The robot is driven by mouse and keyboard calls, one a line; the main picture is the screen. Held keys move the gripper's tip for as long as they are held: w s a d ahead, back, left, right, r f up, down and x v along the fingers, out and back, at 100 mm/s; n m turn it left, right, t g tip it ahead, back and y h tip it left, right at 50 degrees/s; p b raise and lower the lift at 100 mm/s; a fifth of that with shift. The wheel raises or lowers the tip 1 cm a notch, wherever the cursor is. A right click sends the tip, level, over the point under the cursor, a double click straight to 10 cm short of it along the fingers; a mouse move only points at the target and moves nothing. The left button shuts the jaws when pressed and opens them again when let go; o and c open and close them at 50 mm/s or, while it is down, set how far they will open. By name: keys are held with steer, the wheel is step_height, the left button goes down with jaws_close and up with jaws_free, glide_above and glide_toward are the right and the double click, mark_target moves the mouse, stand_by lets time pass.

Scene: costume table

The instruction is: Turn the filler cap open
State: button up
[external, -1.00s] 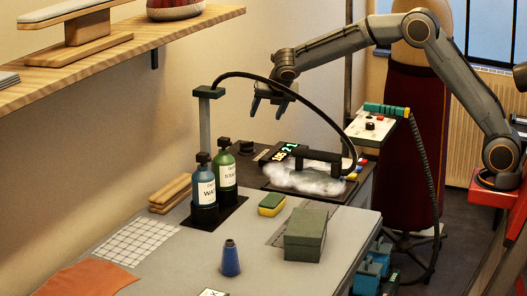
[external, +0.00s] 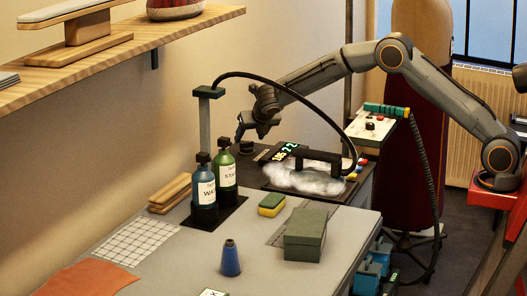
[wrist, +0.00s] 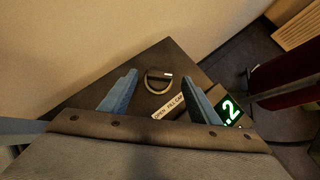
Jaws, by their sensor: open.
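The filler cap (wrist: 157,82) is a dark round knob with a pale ring around part of it and a small white mark. It sits on the dark top of the steam unit, above a label (wrist: 168,107) that reads roughly "OPEN FILL CAP". In the wrist view my gripper (wrist: 158,85) is open, with one blue-grey finger on each side of the cap's line. The fingers look apart from the cap.
A green lit display (wrist: 229,109) is right of the cap; in the external view the iron (external: 320,156) rests in white vapour beside it. A black hose (external: 300,82) arches close to my arm. Green (external: 225,168) and blue (external: 205,185) bottles stand in front. The wall is close behind.

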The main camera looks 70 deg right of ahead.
mark_target(247, 142)
steer(key=shift+x, duration=1.7)
steer(key=c, duration=1.1)
steer(key=shift+o, duration=0.2)
steer(key=shift+w+f+m+g+h+b, duration=0.25)
steer(key=shift+m+g+h+b, duration=0.3)
steer(key=shift+m+b, duration=0.55)
steer(key=m+g+b, duration=0.1)
steer(key=b, duration=0.2)
steer(key=shift+w+a+m+h, duration=0.1)
steer(key=shift+m+h, duration=0.15)
steer(key=shift+m, duration=0.05)
steer(key=shift+r+m+g+b, duration=0.2)
steer(key=shift+m+g+b, duration=0.3)
steer(key=shift+g, duration=0.05)
steer(key=o, duration=1.1)
steer(key=shift+c, duration=0.2)
